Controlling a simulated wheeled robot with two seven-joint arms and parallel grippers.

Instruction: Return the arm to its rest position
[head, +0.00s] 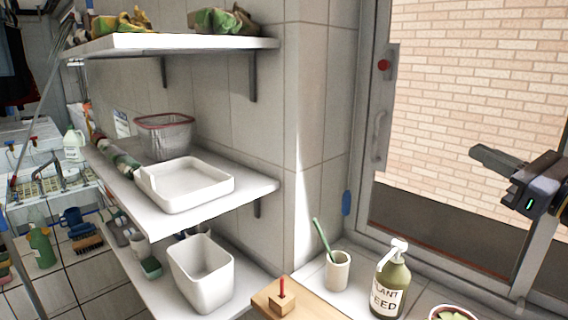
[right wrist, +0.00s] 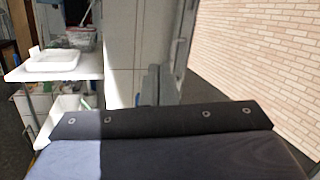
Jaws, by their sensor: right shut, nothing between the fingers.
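My right gripper (head: 500,165) comes in from the right edge in the head view, raised in front of the window and above the sill. Its fingers point left, lie together and hold nothing. In the right wrist view the gripper's fingers (right wrist: 158,88) show past the dark wrist housing, pointing away toward the tiled corner. Nothing touches it. My left gripper is not in either view.
Below stand a green plant-feed bottle (head: 390,280), a cup with a green stick (head: 337,270) and a wooden block with a red peg (head: 282,300). Shelves at left hold a white tray (head: 190,184), a wire basket (head: 165,138) and a white bin (head: 202,275). A potted plant (head: 453,313) is at bottom right.

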